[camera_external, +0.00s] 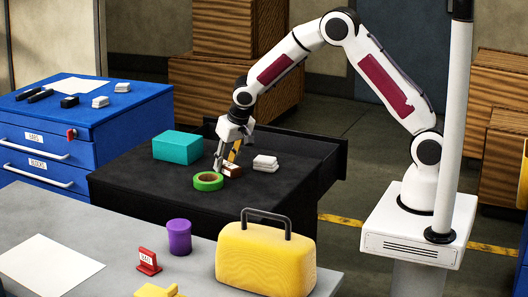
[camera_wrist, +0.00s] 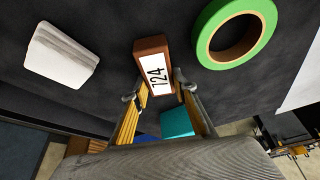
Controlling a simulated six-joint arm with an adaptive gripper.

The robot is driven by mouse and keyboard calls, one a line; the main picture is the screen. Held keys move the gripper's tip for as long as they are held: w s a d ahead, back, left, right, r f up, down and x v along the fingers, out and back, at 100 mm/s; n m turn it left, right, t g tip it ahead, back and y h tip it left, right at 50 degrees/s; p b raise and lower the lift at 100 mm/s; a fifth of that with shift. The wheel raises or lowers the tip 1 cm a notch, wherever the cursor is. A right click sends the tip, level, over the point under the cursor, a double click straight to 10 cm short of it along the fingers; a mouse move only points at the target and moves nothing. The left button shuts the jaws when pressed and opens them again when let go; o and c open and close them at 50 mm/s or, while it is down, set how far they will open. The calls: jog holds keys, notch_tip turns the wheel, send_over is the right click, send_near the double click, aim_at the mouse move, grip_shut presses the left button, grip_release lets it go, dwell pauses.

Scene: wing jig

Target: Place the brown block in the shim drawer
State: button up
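The brown block (camera_external: 233,170) lies on the black work surface beside the green tape roll. In the wrist view the brown block (camera_wrist: 154,68) carries a white label reading 124. My gripper (camera_external: 222,160) points down at the block. In the wrist view my gripper (camera_wrist: 156,88) has its fingertips on either side of the block's near end. I cannot tell whether they press on it. The blue cabinet (camera_external: 130,150) has an upper drawer (camera_external: 45,145) and a lower drawer (camera_external: 40,180), both closed. Their labels are small; the lower one seems to read BLOCKS.
A green tape roll (camera_external: 208,181) is close to the block, with a teal box (camera_external: 177,147) behind it. A yellow case (camera_external: 265,257) and purple cup (camera_external: 179,237) stand on the grey table. A red piece (camera_external: 71,134) sits on the upper drawer front.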

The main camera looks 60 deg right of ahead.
aim_at(226, 163)
jog(key=c, duration=0.3)
jog(key=shift+r, duration=0.1)
jog(key=shift+r, duration=4.9)
jog(key=shift+d, duration=0.15)
jog(key=s+d+f+m, duration=0.1)
jog(key=d+f+m, duration=0.1)
jog(key=d, duration=0.4)
jog(key=s+d+f+m+g+h, duration=0.1)
jog(key=d+m, duration=0.1)
jog(key=d, duration=0.3)
jog(key=s+d+f+m+h, duration=0.1)
jog(key=d+f+m, duration=0.1)
jog(key=d, duration=0.4)
jog(key=shift+d+f+m+g, duration=0.3)
jog(key=shift+f+m+g, duration=0.05)
jog(key=shift+m+g, duration=0.05)
jog(key=shift+s+d+f+m+g+h, duration=0.15)
jog(key=shift+s+d+f+m+g, duration=0.2)
jog(key=shift+s+d+f+m, duration=1.3)
jog(key=shift+s+d+f+m+g+h, duration=0.1)
jog(key=shift+s+d+f+m+g, duration=0.4)
jog(key=shift+d, duration=2.25)
jog(key=shift+s+d+f+m+g+h, duration=0.2)
jog(key=shift+s+d+f+m, duration=0.85)
jog(key=shift+d, duration=1.15)
jog(key=shift+s+r, duration=0.15)
jog(key=shift+s, duration=0.15)
jog(key=shift+f, duration=3)
